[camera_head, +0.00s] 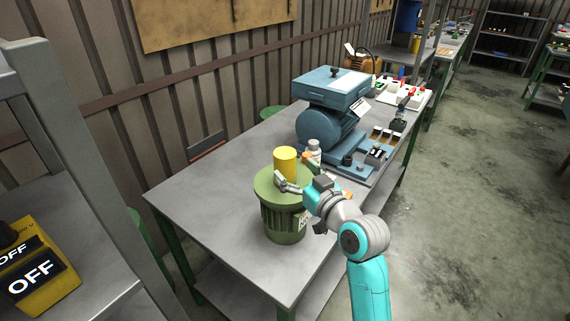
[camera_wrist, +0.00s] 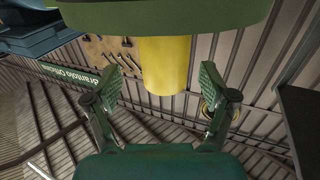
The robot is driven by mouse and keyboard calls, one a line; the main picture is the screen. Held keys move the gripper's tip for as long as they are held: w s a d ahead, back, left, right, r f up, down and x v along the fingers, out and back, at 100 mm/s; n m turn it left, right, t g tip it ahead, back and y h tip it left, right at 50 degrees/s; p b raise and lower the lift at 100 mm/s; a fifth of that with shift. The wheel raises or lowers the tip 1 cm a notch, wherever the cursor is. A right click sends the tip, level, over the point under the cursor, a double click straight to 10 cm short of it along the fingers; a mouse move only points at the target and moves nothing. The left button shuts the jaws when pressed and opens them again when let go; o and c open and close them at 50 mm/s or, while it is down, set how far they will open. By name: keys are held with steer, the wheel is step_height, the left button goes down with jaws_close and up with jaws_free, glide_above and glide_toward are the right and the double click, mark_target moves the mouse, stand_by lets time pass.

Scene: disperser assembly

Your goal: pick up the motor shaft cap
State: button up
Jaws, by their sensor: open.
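The motor shaft cap, a yellow cylinder (camera_head: 285,160), stands upright on the round top of the green motor (camera_head: 284,222) on the metal table. My gripper (camera_head: 296,178) is open beside the cap, on its right side in the head view. In the wrist view the yellow cap (camera_wrist: 166,68) shows between the two spread fingers of my gripper (camera_wrist: 163,78), with a gap on each side, and neither finger visibly touches it. The motor's green rim (camera_wrist: 165,16) fills the top of the wrist view. The cap's lower edge is partly hidden by a finger in the head view.
A white bottle (camera_head: 314,148) stands just behind my gripper. A large blue machine (camera_head: 332,92) stands farther back on the table (camera_head: 205,205), with small parts (camera_head: 376,154) to its right. The table's left side is clear. A grey shelf holds a yellow OFF box (camera_head: 38,285).

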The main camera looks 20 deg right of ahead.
mark_target(291, 169)
steer(key=x, duration=0.4)
steer(key=shift+a+f, duration=0.1)
steer(key=shift+a, duration=0.2)
steer(key=c, duration=1.3)
